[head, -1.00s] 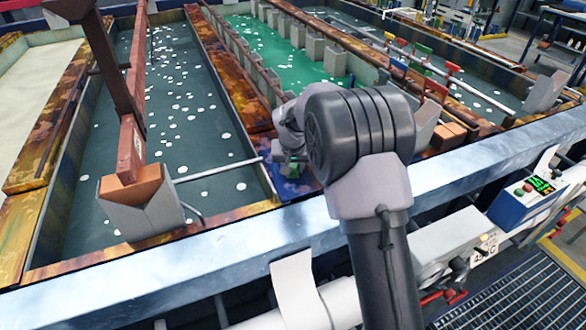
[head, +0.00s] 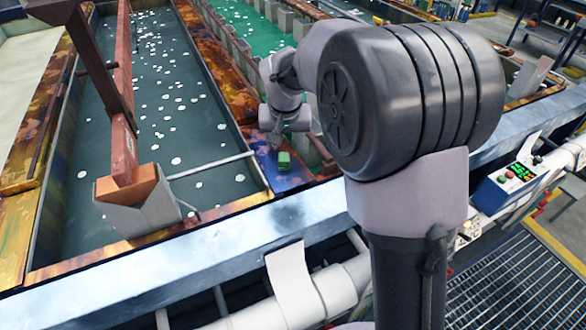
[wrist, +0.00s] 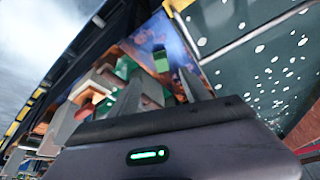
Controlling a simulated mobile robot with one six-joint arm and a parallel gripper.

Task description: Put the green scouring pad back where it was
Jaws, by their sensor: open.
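The green scouring pad (head: 284,160) lies on the blue-stained ledge (head: 290,179) between two tanks. In the wrist view the pad (wrist: 161,60) shows just beyond the fingertips, near the middle of the opening. My gripper (wrist: 159,74) is open, with its two fingers apart and nothing held between them. In the head view my gripper (head: 276,138) is small and partly lost against the wrist, above and slightly behind the pad. It looks apart from the pad, though the exact gap is hard to judge.
A dark tank with white floating discs (head: 165,120) lies left of the ledge. A green-liquid tank (head: 256,35) lies behind. A metal rim (head: 200,232) runs in front. A grey cradle holding an orange block (head: 135,200) stands at left. My arm hides much of the right.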

